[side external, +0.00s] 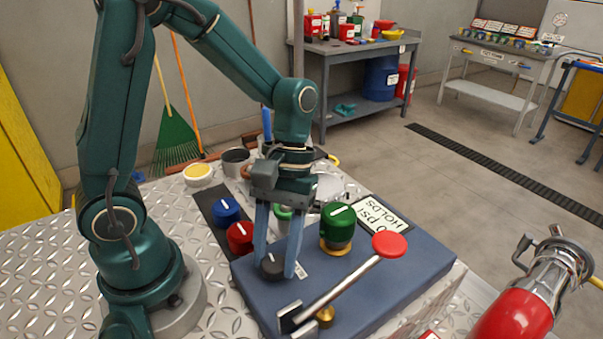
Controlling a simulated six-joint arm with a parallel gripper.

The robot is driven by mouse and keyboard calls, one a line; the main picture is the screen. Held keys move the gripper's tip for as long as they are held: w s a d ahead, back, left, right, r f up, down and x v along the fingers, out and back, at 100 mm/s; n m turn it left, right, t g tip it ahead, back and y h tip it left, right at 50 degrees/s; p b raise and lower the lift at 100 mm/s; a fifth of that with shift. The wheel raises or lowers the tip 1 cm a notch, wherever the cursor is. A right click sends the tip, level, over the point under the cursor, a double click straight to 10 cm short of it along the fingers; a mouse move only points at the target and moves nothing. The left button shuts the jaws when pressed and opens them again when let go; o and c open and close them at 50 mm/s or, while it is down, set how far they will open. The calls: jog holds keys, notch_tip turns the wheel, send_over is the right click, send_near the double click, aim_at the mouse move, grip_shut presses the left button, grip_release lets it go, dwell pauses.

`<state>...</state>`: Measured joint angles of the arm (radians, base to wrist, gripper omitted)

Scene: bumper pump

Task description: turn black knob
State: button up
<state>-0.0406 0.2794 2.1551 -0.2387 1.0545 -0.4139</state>
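The black knob (271,267) is a small round knob with a light mark on its top, on the near left part of the blue-grey panel box (395,262). My gripper (275,262) points down over it, with one blue finger at each side of the knob in the picture. The fingers are spread, and a narrow gap seems to show between the knob and the right finger. The left finger overlaps the knob's edge in the view, so contact there is unclear.
A green knob (338,224) stands right of my gripper. A lever with a red round end (390,246) slants across the panel's front. Red (240,237) and blue (226,210) knobs sit to the left. A red cylinder (515,312) with a metal nozzle is at the right.

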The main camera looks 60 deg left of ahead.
grip_shut()
jog(key=shift+m, duration=0.3)
jog(key=m+y, duration=0.1)
jog(key=m, duration=0.2)
jog(key=m+g+y, duration=0.1)
jog(key=m, duration=0.2)
jog(key=shift+d+y, duration=0.2)
jog(key=shift+y, duration=0.1)
jog(key=m+y, duration=0.1)
jog(key=m, duration=0.3)
jog(key=shift+d+m+y, duration=0.15)
jog(key=shift+m+y, duration=0.25)
jog(key=shift+m+t+y, duration=0.35)
jog(key=shift+m, duration=0.75)
jog(key=shift+m+t+y, duration=0.35)
jog(key=shift+m, duration=0.75)
